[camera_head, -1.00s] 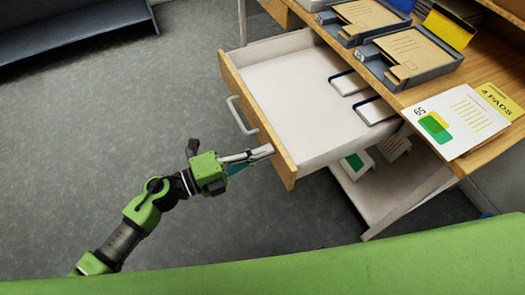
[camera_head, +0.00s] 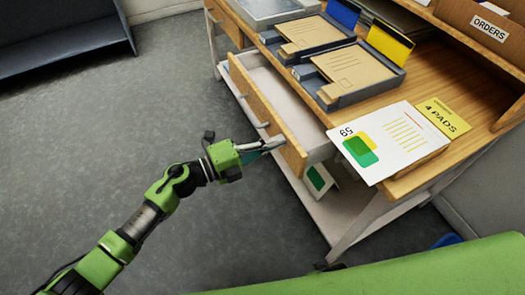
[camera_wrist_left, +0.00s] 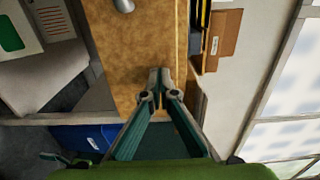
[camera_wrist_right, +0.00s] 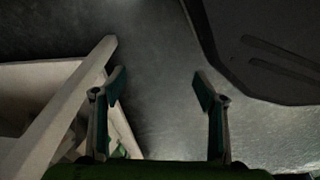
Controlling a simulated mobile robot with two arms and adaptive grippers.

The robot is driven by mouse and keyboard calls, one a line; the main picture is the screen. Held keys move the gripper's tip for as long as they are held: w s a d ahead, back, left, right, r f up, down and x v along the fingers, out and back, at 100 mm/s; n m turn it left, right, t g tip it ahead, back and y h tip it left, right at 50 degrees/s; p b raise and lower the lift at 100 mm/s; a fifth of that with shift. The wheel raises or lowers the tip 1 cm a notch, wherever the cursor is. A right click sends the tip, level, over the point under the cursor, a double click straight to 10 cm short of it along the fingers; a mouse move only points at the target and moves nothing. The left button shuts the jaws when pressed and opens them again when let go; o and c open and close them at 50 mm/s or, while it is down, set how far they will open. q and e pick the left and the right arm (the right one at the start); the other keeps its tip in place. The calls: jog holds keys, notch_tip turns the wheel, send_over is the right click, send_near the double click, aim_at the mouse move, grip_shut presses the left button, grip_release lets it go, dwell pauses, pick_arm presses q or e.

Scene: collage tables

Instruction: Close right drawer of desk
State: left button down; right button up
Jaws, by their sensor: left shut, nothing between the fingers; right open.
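The desk's drawer (camera_head: 262,105) has a wooden front and a light metal handle (camera_head: 246,95). In the left wrist view the shut fingertips (camera_wrist_left: 158,78) are against or very near the wooden front (camera_wrist_left: 130,60), with part of the handle (camera_wrist_left: 123,4) at the top. My right gripper (camera_wrist_right: 158,82) is open and empty in the right wrist view, and out of the head view.
The wooden desk (camera_head: 400,100) carries trays (camera_head: 350,75) with brown envelopes, a white pad (camera_head: 390,140) and a yellow sheet (camera_head: 443,117). A pale lower shelf (camera_head: 320,205) lies below the drawer. Grey floor is clear at left. A dark shelf unit (camera_head: 70,40) stands at the back left.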

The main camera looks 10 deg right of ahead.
pick_arm(q)
jog(key=b+x, duration=0.1)
jog(key=x, duration=0.8)
jog(key=shift+w+d+f, duration=0.1)
jog(key=shift+w+d, duration=0.05)
jog(key=shift+d, duration=0.2)
jog(key=shift+w+d, duration=0.15)
jog(key=shift+d, duration=0.25)
pick_arm(e)
jog(key=w+r, duration=0.3)
jog(key=r, duration=0.2)
jog(key=shift+a+t, duration=0.15)
jog(key=shift+t, duration=0.15)
pick_arm(q)
jog(key=shift+r, duration=0.25)
pick_arm(e)
jog(key=shift+r, duration=0.15)
